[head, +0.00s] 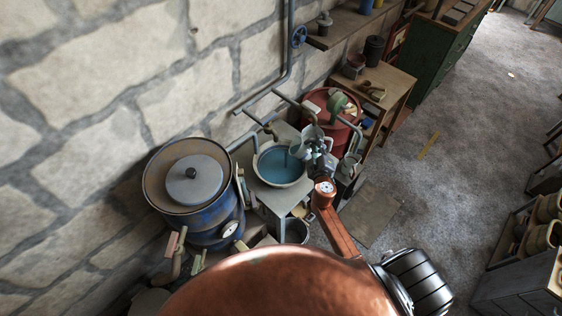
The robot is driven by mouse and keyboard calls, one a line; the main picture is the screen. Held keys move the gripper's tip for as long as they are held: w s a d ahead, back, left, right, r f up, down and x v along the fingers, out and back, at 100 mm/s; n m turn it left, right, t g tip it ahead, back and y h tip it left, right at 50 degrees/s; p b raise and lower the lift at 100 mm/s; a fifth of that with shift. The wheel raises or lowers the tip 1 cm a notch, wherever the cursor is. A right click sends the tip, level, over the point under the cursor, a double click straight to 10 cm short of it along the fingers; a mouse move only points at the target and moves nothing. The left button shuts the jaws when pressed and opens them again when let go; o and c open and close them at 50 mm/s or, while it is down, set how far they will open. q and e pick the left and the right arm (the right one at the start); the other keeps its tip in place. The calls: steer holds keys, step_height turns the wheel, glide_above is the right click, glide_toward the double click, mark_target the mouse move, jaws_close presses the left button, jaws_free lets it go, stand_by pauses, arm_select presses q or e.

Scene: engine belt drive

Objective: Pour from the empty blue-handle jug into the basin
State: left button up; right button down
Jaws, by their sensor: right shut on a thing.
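The basin (258,171) is a round, pale-rimmed bowl with blue-green liquid or a blue-green inside, set on a small stand near the wall. My right gripper (318,149) is at the basin's right edge, shut on a pale grey-blue jug (300,148). The jug looks tilted, with its mouth toward the basin. Its handle is mostly hidden by the gripper, and I cannot see inside the jug. No stream of liquid shows. My left gripper is not in view.
A blue drum with a grey lid (194,180) stands left of the basin. A red drum (318,100) and a wooden table (391,82) stand behind it. Pipes run along the stone wall, close to the basin. A bucket (296,232) is below. Open floor (440,185) lies right.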

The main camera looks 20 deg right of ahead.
mark_target(304, 142)
steer(key=shift+w+a+n+p, duration=0.45)
steer(key=shift+a+n+p, duration=0.35)
steer(key=shift+p, duration=0.6)
steer(key=shift+w+a+f+n+g+h, duration=0.1)
steer(key=shift+w+a+n+g+h, duration=0.25)
steer(key=shift+a+n, duration=0.35)
stand_by(0.4)
steer(key=shift+w+a+f+n, duration=0.1)
steer(key=shift+w+a+n, duration=0.35)
steer(key=shift+a, duration=0.25)
steer(key=shift+a, duration=0.1)
steer(key=shift+w+a+f+n, duration=0.1)
steer(key=shift+w+a+n, duration=0.3)
steer(key=shift+a, duration=0.3)
steer(key=shift+f+h, duration=0.1)
steer(key=shift+h, duration=0.15)
steer(key=shift+a+n, duration=0.1)
steer(key=shift+n, duration=0.15)
